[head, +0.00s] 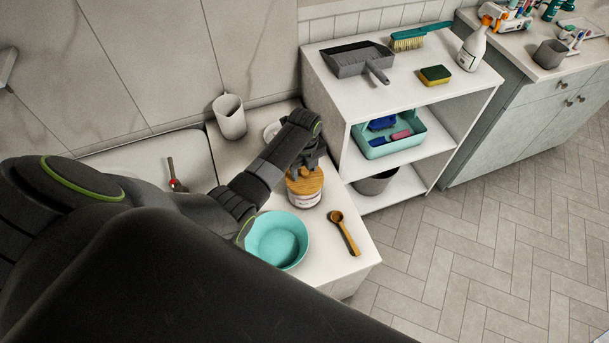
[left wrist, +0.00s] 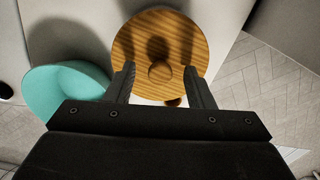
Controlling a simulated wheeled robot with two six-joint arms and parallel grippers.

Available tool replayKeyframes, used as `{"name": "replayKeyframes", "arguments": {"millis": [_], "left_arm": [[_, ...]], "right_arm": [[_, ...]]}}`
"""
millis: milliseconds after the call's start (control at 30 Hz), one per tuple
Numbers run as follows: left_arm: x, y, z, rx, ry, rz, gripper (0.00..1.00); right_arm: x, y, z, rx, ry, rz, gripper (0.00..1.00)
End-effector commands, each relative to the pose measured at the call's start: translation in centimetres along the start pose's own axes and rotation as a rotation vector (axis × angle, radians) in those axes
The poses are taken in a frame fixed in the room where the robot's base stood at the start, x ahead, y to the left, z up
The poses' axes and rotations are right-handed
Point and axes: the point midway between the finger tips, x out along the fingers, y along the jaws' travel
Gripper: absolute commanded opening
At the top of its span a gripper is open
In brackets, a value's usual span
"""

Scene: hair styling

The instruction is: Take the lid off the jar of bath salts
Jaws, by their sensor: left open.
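The jar of bath salts (head: 303,200) stands upright on the white counter. It has a pale label and a round wooden lid (head: 306,182) on top. In the left wrist view the lid (left wrist: 160,35) fills the top middle and shows a small round knob (left wrist: 160,71) at its centre. My left gripper (head: 307,163) is above the jar, pointing down at the lid. In the left wrist view its two fingers (left wrist: 161,82) are apart, one on each side of the knob, with nothing between them that I can see held. My right gripper is not in view.
A teal bowl (head: 277,241) stands just left of the jar, and a wooden scoop (head: 345,233) lies to its right. A white cup (head: 229,117) is behind. A white shelf unit (head: 340,120) rises close on the right. Bare counter (head: 325,268) lies in front.

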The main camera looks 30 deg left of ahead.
Motion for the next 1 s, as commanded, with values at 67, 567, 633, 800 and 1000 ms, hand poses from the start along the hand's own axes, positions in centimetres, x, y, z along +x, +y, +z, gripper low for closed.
{"name": "replayKeyframes", "arguments": {"millis": [67, 567, 633, 800, 1000], "left_arm": [[0.0, 0.0, 0.0, 0.000, 0.000, 0.000, 0.46], [-0.1, 0.0, 0.0, 0.000, 0.000, 0.000, 0.00], [-0.1, 0.0, 0.0, 0.000, 0.000, 0.000, 0.00], [-1.6, -0.1, 0.1, 0.000, -0.002, -0.002, 0.00], [-5.2, -0.1, 0.1, 0.001, -0.003, -0.003, 0.00]], "right_arm": [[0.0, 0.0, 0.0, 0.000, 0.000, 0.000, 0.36], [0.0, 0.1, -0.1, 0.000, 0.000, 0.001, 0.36], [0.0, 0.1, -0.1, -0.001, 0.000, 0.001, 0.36], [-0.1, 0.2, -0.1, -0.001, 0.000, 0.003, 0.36], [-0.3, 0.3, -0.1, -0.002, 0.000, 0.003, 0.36]]}}
